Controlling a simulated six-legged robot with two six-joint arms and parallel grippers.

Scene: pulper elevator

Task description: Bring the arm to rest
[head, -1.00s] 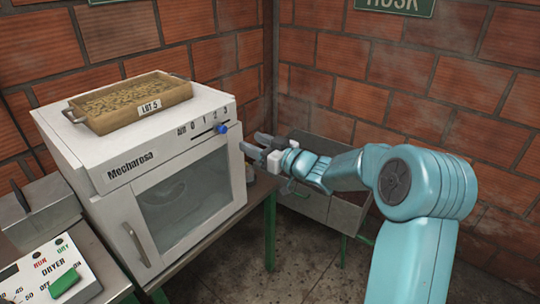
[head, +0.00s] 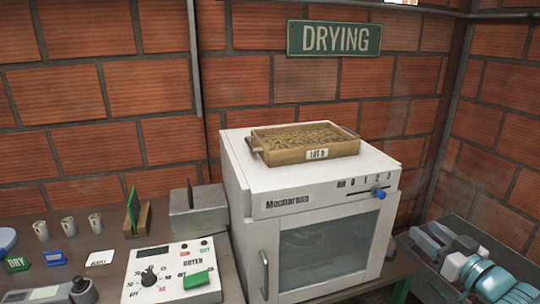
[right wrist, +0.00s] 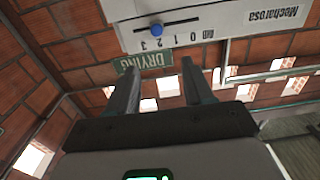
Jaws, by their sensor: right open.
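My right gripper (head: 435,240) shows at the lower right of the head view, with part of my blue arm behind it. It is open, and I see nothing between its fingers. It is to the right of the white Mecharosa machine (head: 246,180), in front of or over a grey metal bin (head: 505,258). In the right wrist view its two fingers (right wrist: 155,85) point up, spread apart, with the machine's slider panel (right wrist: 180,30) upside down beyond them. My left gripper is not in view.
A tray labelled LOT 5 (head: 310,155) sits on the machine. A dryer control box (head: 172,272), a grey block (head: 198,212), several small cups (head: 68,227) and a green-and-wood stand (head: 138,218) are on the bench to the left. Brick walls close the back and right.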

